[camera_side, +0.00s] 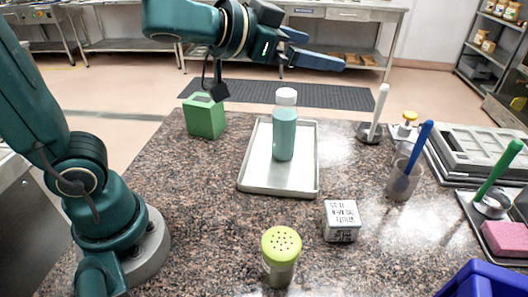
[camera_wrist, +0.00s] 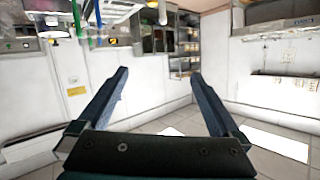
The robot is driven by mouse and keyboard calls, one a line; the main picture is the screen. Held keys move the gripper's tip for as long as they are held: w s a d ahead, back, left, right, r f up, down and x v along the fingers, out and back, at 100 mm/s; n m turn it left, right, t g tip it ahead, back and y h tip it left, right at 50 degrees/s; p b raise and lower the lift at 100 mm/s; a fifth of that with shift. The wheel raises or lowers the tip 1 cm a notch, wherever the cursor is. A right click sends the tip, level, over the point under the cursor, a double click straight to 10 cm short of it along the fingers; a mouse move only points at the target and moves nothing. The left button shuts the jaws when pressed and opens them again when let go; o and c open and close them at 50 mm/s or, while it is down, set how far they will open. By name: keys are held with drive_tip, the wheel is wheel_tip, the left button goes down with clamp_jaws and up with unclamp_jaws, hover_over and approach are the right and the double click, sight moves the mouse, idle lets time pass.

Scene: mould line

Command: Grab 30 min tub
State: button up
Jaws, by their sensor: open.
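No label reading "30 min" is legible in either view, so I cannot tell for certain which thing is the tub. A small white block-shaped container with dark lettering (camera_side: 341,222) stands on the speckled counter at the front middle; its text is too blurred to read. A shaker with a lime perforated lid (camera_side: 281,256) stands in front of it to the left. My gripper (camera_side: 325,51) is high above the back of the counter, well away from both. In the wrist view my gripper (camera_wrist: 160,74) is open, with nothing between its fingers.
A metal tray (camera_side: 254,183) holds an upright teal bottle with a white cap (camera_side: 285,130). A green can (camera_side: 204,117) stands behind left. A cup with a blue-handled tool (camera_side: 402,183), a pink sponge (camera_side: 505,238) and a blue bin (camera_side: 480,281) are at right.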

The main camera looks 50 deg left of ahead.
drive_tip(key=d+f+m+g+h, duration=0.2)
drive_tip(key=d+m+h, duration=0.25)
drive_tip(key=d, duration=0.25)
drive_tip(key=m+g+h, duration=0.2)
drive_tip(key=g+h, duration=0.2)
hover_over(336, 211)
wheel_tip(336, 211, down, 4)
drive_tip(key=f, duration=0.1)
drive_tip(key=shift+n+t+y, duration=0.25)
drive_tip(key=shift+t+y, duration=0.05)
drive_tip(key=shift+y, duration=0.05)
drive_tip(key=f, duration=1.7)
drive_tip(key=shift+s+a+f, duration=0.1)
drive_tip(key=shift+s+a, duration=0.1)
drive_tip(key=shift+s, duration=0.05)
drive_tip(key=shift+x, duration=2.6)
drive_tip(key=c, duration=1.4)
drive_tip(key=shift+c, duration=0.2)
